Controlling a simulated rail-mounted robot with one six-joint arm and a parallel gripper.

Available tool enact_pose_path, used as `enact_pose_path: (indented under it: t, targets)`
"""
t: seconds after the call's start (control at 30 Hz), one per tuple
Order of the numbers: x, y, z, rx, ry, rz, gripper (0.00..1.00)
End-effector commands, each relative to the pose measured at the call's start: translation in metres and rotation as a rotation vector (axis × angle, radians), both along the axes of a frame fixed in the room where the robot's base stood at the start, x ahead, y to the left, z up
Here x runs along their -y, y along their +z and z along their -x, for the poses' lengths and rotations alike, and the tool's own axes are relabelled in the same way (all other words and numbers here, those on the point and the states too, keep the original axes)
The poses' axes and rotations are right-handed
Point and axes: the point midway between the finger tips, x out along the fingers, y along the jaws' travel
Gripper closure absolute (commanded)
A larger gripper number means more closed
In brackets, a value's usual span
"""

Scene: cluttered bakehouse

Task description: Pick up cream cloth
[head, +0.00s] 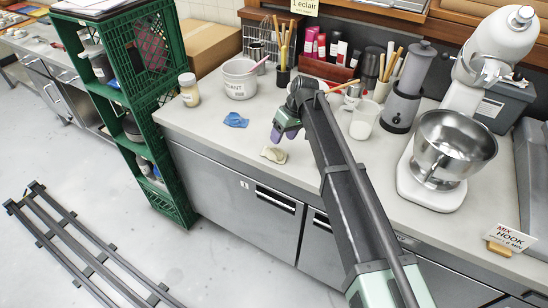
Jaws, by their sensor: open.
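The cream cloth (274,154) lies crumpled on the pale counter near its front edge, left of my arm. My gripper (285,132) is above and slightly to the right of the cloth, apart from it as far as I can tell. Its purple-tipped fingers point down and left. It is open with nothing visible between the fingers. A blue cloth (235,120) lies on the counter farther left.
A grey-white bucket (240,80) and a jar (189,90) stand at the back left. A white cup (364,120), a grinder (405,88) and a stand mixer (455,145) are right of my arm. Green crates (140,110) flank the counter's left end. The counter around both cloths is clear.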

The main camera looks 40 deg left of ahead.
Motion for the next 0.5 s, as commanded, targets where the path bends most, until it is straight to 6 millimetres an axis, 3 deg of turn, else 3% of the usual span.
enact_pose_path:
  t: [0.07,0.3,0.5]
  targets:
    - [-0.001,-0.003,0.001,0.000,0.000,0.000,0.41]
    - [-0.012,-0.047,0.011,0.000,-0.002,0.000,0.41]
    - [-0.014,-0.046,0.013,-0.002,-0.002,0.001,0.41]
